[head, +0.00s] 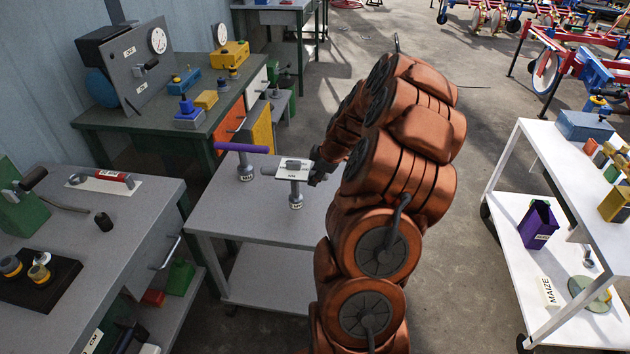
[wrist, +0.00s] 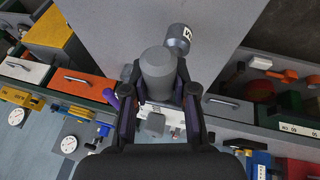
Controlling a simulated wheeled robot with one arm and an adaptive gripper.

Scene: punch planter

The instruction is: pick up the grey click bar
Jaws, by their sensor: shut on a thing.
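The grey click bar (wrist: 158,78) shows in the wrist view as a thick grey rounded piece between my two fingers. My gripper (wrist: 160,98) is shut on it. In the head view my gripper (head: 318,168) is over the small grey table, and a grey end of the bar (head: 268,170) sticks out left of a white plate. The white plate (head: 293,169) carries a grey block. A grey post with a label (head: 296,196) stands just below it. I cannot tell whether the bar touches the post. My fingers hide part of the bar.
A purple bar (head: 242,148) rests on another labelled post, close left of my gripper. The small grey table (head: 255,222) has bare top in front. A grey bench (head: 130,225) stands left, a green bench (head: 135,115) behind, and a white trolley (head: 540,160) right.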

